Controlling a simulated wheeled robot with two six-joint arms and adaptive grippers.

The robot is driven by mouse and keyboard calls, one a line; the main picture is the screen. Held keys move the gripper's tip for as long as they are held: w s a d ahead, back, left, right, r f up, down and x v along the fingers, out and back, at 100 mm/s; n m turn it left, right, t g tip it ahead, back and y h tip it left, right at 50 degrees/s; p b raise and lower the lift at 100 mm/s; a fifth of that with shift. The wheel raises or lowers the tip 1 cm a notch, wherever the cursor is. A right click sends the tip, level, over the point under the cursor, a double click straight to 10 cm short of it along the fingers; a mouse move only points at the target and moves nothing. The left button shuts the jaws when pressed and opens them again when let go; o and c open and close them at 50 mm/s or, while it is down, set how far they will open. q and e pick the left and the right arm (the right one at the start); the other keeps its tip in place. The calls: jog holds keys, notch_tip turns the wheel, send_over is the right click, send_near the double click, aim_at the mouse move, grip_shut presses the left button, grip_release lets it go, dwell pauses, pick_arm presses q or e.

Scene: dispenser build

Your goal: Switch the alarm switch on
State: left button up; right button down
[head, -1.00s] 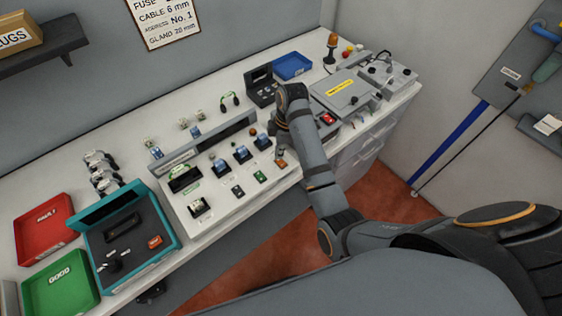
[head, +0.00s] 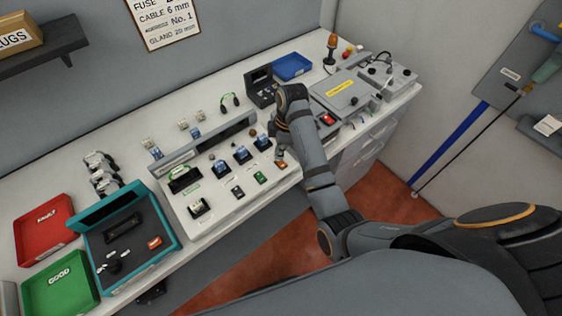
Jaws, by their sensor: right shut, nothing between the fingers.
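The white sloped panel (head: 222,205) on the bench carries several small switches and devices. Its labels are too small to read, so I cannot tell for certain which one is the alarm switch. A small orange-brown switch (head: 281,164) sits at the right end of the front row, beside a green one (head: 260,178). My right gripper (head: 281,153) is shut and empty, pointing down at the right end of the panel, just behind or over the orange-brown switch. I cannot tell whether it touches it. My left gripper is not in view.
A grey box (head: 345,92) with a yellow label and a black device (head: 261,87) stand behind my right arm. A teal tester (head: 130,245), a red tray (head: 44,225) and a green tray (head: 60,287) are at the left.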

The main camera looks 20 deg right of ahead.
jog(key=shift+f, duration=0.95)
dwell(0.4)
notch_tip(320, 180, up, 7)
jog(key=p, duration=0.9)
jog(key=shift+r, duration=0.15)
